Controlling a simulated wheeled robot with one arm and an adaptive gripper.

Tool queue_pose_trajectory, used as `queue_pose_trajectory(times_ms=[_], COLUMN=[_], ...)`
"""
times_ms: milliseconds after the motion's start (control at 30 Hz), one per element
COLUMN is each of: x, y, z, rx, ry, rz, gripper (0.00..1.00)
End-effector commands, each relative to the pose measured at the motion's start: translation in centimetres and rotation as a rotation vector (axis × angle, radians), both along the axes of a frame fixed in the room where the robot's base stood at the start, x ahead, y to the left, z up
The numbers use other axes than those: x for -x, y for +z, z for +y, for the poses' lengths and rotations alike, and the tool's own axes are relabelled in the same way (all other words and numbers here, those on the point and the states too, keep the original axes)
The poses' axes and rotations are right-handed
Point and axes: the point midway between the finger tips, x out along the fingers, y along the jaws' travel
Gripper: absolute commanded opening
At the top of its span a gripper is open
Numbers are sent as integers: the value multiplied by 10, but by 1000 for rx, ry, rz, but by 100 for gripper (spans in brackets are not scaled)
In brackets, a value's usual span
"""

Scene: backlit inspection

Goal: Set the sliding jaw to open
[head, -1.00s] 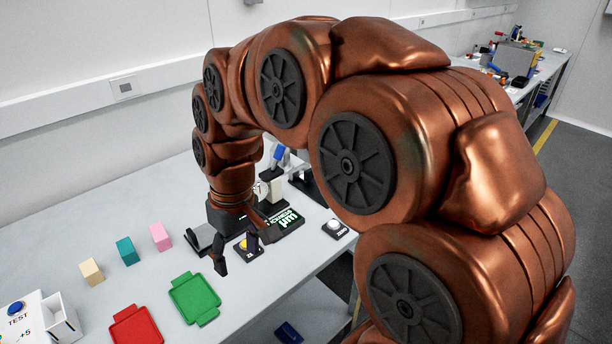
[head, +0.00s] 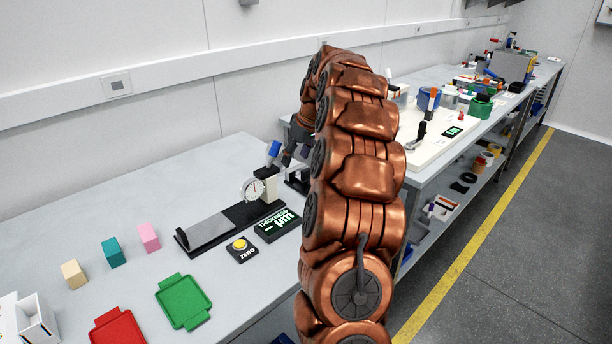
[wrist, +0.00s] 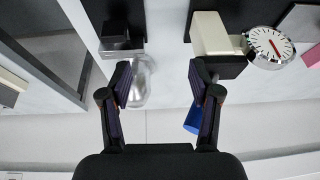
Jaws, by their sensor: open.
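My gripper (wrist: 160,72) is open and empty in the wrist view. It points at the gap between a dark block (wrist: 122,36) on the left and a dial gauge stand with a cream block (wrist: 210,34) on the right. A clear or silvery rounded part (wrist: 138,84) shows beside the left finger. In the head view my gripper (head: 292,156) hangs just right of the gauge's blue lever (head: 273,150), near a dark fixture (head: 299,181) partly hidden by my arm. Which part is the sliding jaw, and its setting, I cannot tell.
The dial gauge (head: 254,189) stands on a black base with a grey plate (head: 208,230). In front are a yellow ZERO button (head: 239,244) and a green-lettered display (head: 277,226). Coloured blocks, a red tray (head: 124,328) and a green tray (head: 184,301) lie left. A second bench continues right.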

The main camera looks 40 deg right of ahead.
Motion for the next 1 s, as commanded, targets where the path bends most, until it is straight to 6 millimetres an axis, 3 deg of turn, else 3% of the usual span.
queue_pose_trajectory(times_ms=[100,300,567,1000], x=[2,5,-1,-22], y=[-12,-17,-32,-85], z=[-35,-61,-61,-61], rx=[22,43,42,41], ry=[-21,-34,-33,-34], rz=[-14,-26,-24,-23], gripper=[62,62,62,62])
